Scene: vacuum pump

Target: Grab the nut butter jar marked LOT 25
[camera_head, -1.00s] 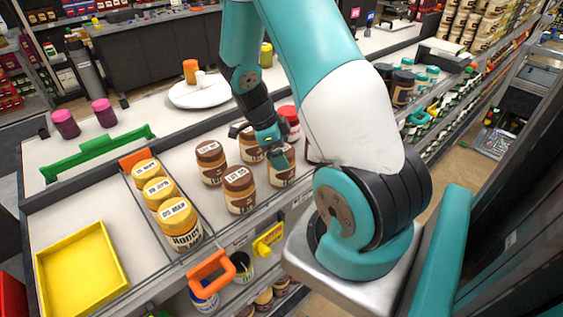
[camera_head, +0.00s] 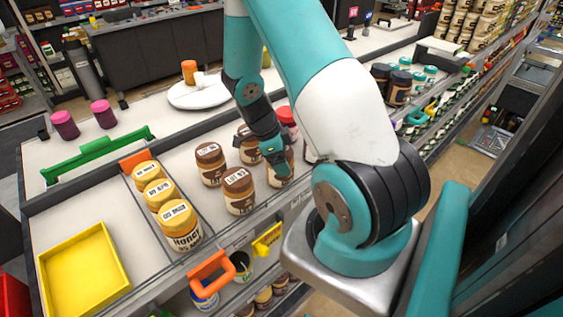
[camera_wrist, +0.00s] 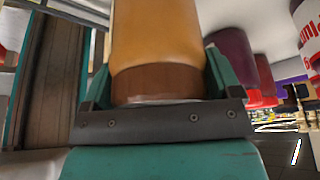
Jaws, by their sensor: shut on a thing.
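Several nut butter jars with brown lids stand grouped on the counter: a left jar (camera_head: 210,168), a front jar (camera_head: 239,198) and a back jar (camera_head: 250,155). Their white lid labels begin with LOT, but I cannot read the numbers surely. My gripper (camera_head: 277,158) is at the right-hand jar (camera_head: 283,180), which its fingers partly cover along with its lid label. In the wrist view my gripper (camera_wrist: 158,88) has one finger on each side of that jar (camera_wrist: 158,35), shut around its brown lid end. The jar seems still at counter level.
A red-lidded jar (camera_head: 288,120) stands close behind the held jar. Yellow honey jars (camera_head: 180,228) line a divided lane at left, beside a yellow tray (camera_head: 85,275). Orange (camera_head: 212,270) and yellow clips hang at the front edge.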

